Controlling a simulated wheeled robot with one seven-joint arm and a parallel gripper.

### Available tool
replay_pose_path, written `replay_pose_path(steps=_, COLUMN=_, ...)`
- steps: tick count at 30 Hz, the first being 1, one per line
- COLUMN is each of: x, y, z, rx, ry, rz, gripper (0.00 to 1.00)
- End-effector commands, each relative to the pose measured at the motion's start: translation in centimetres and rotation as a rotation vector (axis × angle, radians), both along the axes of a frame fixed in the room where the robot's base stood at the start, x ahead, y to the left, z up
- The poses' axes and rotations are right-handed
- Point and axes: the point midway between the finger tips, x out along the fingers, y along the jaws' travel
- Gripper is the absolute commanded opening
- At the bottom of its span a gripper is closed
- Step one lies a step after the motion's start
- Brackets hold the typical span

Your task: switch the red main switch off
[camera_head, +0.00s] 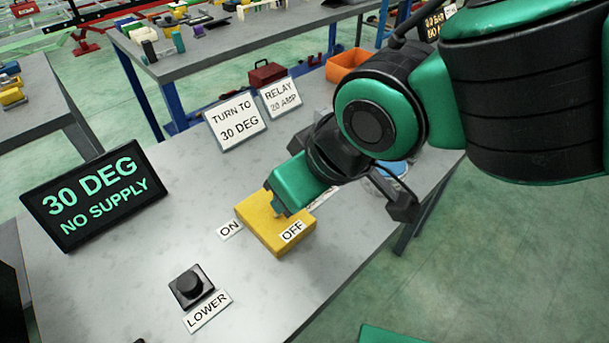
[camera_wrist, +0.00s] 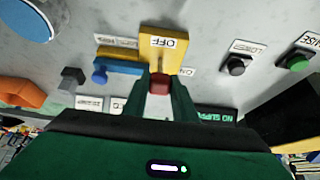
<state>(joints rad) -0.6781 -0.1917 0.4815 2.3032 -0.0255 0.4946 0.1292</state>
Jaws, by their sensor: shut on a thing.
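The yellow switch box (camera_head: 262,232) sits on the grey bench, with an ON label (camera_head: 229,230) at its left and an OFF label (camera_head: 292,231) at its front right. My gripper (camera_head: 279,213) reaches down onto the box from the upper right and hides the red switch in the head view. In the wrist view the red switch (camera_wrist: 159,84) shows between the two green fingers, which are shut on it. The yellow box (camera_wrist: 167,60) and the OFF label (camera_wrist: 163,42) lie just beyond. The switch's exact angle is hard to tell.
A display (camera_head: 95,194) reads "30 DEG NO SUPPLY". A black button (camera_head: 190,285) stands by a LOWER label. Cards (camera_head: 235,121) read "TURN TO 30 DEG" and "RELAY 20 AMP". In the wrist view a blue lever (camera_wrist: 118,67) is close beside the box. An orange bin (camera_head: 347,65) stands behind.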

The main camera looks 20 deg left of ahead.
Motion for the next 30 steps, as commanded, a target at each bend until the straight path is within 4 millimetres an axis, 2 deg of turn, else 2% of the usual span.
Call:
replay_pose_path(steps=6, x=-0.60, y=-0.45, z=-0.72, rx=-0.013, ry=0.007, rz=0.005, gripper=0.00)
replay_pose_path(steps=19, x=-0.79, y=-0.44, z=-0.86, rx=-0.016, ry=0.007, rz=0.009, gripper=0.00)
replay_pose_path(steps=20, x=-0.80, y=-0.43, z=-0.86, rx=-0.016, ry=0.008, rz=0.010, gripper=0.27)
replay_pose_path(steps=22, x=-0.80, y=-0.36, z=-0.81, rx=-0.014, ry=0.006, rz=0.011, gripper=0.44)
replay_pose_path(steps=30, x=-0.86, y=-0.12, z=-0.54, rx=-0.007, ry=0.003, rz=0.013, gripper=0.44)
